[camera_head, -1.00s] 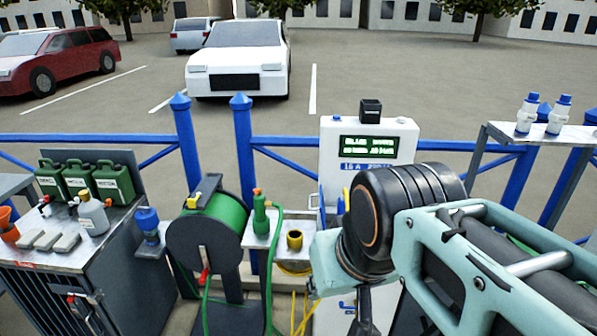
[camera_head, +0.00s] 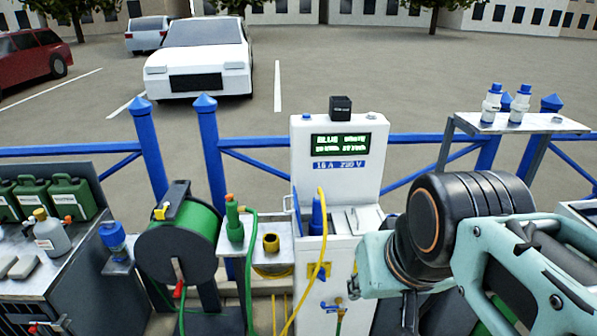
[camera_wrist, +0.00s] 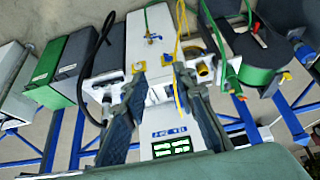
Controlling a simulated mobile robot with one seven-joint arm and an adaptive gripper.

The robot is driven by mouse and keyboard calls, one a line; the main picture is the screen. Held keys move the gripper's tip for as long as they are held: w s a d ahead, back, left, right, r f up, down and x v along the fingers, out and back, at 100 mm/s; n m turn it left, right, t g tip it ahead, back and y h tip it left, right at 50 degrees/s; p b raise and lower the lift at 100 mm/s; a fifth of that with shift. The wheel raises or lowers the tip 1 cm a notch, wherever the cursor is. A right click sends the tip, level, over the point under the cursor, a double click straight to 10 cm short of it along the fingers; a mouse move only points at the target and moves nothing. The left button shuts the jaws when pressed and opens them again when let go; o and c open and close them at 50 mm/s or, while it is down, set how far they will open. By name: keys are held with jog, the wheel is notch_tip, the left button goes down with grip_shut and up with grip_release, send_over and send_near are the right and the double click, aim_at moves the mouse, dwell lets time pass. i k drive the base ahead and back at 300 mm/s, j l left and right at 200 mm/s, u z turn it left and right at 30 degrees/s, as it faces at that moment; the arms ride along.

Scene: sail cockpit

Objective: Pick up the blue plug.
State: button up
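The blue plug (camera_head: 317,215) stands upright in the head view, on the left part of the white pedestal's ledge. A yellow cable (camera_head: 324,250) arches over beside it and hangs down the front. My gripper shows in the wrist view (camera_wrist: 159,75), its two fingers apart with nothing held between them. The yellow cable also runs past the right-hand finger in that view; I cannot make out the plug there, and the finger may hide it. In the head view my arm is right of the plug, and the fingers are mostly hidden below my wrist.
The white pedestal (camera_head: 309,178) has a lit display. Left of it are a small shelf with a green bottle-shaped thing (camera_head: 234,220) and a brass-coloured fitting (camera_head: 271,243), then a green hose reel (camera_head: 199,226). A blue railing (camera_head: 262,142) runs behind. A shelf with white bottles (camera_head: 492,104) stands right.

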aim_at(316, 221)
jog(key=i+u, duration=0.35)
jog(key=i+l+u, duration=0.25)
jog(key=i+u, duration=0.15)
